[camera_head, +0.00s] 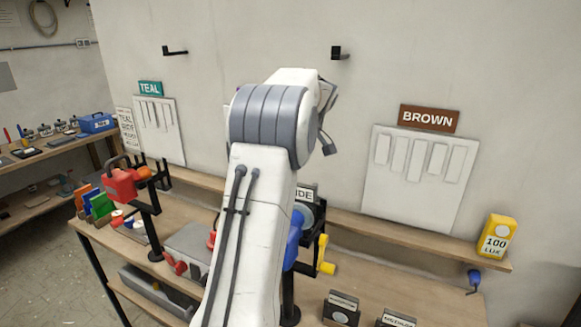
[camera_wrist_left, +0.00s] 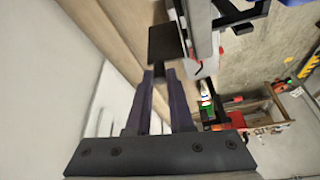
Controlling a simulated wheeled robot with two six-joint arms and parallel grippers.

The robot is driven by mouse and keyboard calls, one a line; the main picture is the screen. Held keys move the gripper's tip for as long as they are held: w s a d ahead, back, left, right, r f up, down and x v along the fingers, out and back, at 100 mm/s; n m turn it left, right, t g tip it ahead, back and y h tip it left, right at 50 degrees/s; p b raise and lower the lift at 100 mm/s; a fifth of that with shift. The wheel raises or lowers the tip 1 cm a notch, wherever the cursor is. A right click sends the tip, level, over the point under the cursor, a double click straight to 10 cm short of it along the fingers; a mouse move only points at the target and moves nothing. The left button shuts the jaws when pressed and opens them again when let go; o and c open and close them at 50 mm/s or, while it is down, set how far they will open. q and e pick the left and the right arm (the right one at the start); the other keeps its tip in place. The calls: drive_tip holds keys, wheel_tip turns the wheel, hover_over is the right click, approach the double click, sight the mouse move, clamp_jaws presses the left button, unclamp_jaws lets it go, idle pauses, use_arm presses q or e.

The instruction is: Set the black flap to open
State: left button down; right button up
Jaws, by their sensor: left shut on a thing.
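In the left wrist view, the black flap (camera_wrist_left: 167,43) is a dark square plate just beyond the fingertips. My left gripper (camera_wrist_left: 159,75) is shut on the flap's narrow near edge or tab, with the dark fingers on either side of it. In the head view, a large white and grey arm of mine stands across the middle and hides the flap and the gripper. I cannot tell the flap's exact angle. My right gripper is not in view.
The wall holds a teal sign (camera_head: 150,88), a brown sign (camera_head: 429,119) and relief panels. Floor lies open at left.

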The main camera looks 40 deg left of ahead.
use_arm(q)
drive_tip(key=shift+a+r+n, duration=0.1)
drive_tip(key=shift+a+n, duration=0.1)
drive_tip(key=shift+n, duration=0.3)
drive_tip(key=c, duration=0.8)
unclamp_jaws()
drive_tip(key=shift+w+d+r, duration=0.1)
drive_tip(key=shift+d+r, duration=0.05)
drive_tip(key=shift+r, duration=0.2)
drive_tip(key=v, duration=0.9)
drive_tip(key=shift+r, duration=0.25)
drive_tip(key=shift+w+d, duration=0.1)
